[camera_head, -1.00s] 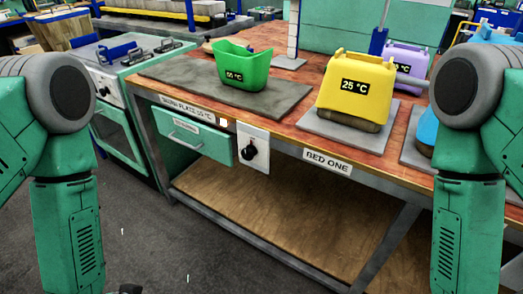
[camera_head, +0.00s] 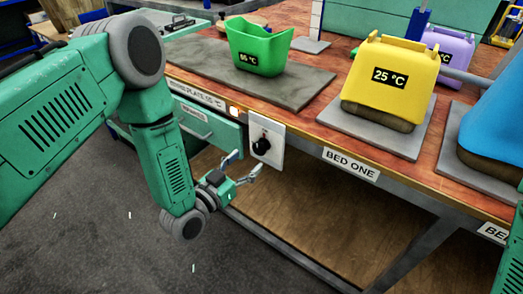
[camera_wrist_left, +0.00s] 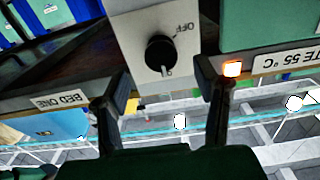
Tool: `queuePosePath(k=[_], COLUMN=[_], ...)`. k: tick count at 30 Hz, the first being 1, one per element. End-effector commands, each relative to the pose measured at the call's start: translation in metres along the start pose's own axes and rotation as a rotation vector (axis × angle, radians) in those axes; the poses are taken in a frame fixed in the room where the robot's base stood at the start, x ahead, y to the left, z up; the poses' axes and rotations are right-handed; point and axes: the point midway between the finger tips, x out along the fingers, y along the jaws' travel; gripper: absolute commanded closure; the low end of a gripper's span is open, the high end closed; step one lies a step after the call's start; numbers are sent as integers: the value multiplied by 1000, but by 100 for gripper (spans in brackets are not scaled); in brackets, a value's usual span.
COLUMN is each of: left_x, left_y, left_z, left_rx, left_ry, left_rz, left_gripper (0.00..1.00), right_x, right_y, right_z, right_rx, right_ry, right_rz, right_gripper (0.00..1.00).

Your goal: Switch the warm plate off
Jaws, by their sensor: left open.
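The warm plate (camera_head: 290,88) is a grey slab on the bench, with a green tub (camera_head: 258,50) standing on it. Its black rotary knob (camera_head: 261,146) sits on a white switch box (camera_head: 274,158) on the bench front. In the upside-down left wrist view, the knob (camera_wrist_left: 161,54) has a pale mark pointing away from the "OFF" print. A small lamp (camera_head: 234,112) glows orange; it also shows in the wrist view (camera_wrist_left: 231,68). My left gripper (camera_head: 244,164) is open and empty, just in front of the knob, its fingers apart on either side.
A teal drawer (camera_head: 208,130) is left of the switch box. A yellow tub (camera_head: 390,75) reading 25 °C stands on a grey pad to the right, above the "BED ONE" label (camera_head: 350,163). A blue container (camera_head: 495,130) is at the right edge. A wooden shelf (camera_head: 290,225) lies below.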

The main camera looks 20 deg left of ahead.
Motion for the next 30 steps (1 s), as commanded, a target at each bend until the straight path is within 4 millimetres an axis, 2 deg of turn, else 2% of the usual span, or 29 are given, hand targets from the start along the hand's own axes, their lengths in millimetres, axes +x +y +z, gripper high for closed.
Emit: queuePosePath(k=[3, 9, 15, 22, 23, 27, 30], left_x=[26, 54, 65, 65, 65, 65, 65], left_y=[0, 0, 0, 0, 0, 0, 0], left_z=[0, 0, 0, 0, 0, 0, 0], left_rx=[0, -1, -1, -1, -1, -1, -1], left_ry=[5, 2, 0, -1, -1, -1, -2], left_rz=[1, 0, 0, 0, 0, 0, 0], left_gripper=[44, 44, 44, 44, 48, 97, 98], right_x=[6, 11, 12, 12, 12, 12, 12], right_y=[0, 0, 0, 0, 0, 0, 0], right_z=[0, 0, 0, 0, 0, 0, 0], right_rx=[0, 0, 0, 0, 0, 0, 0], right_ry=[0, 0, 0, 0, 0, 0, 0], right_rz=[0, 0, 0, 0, 0, 0, 0], right_gripper=[60, 60, 60, 60, 60, 60, 60])
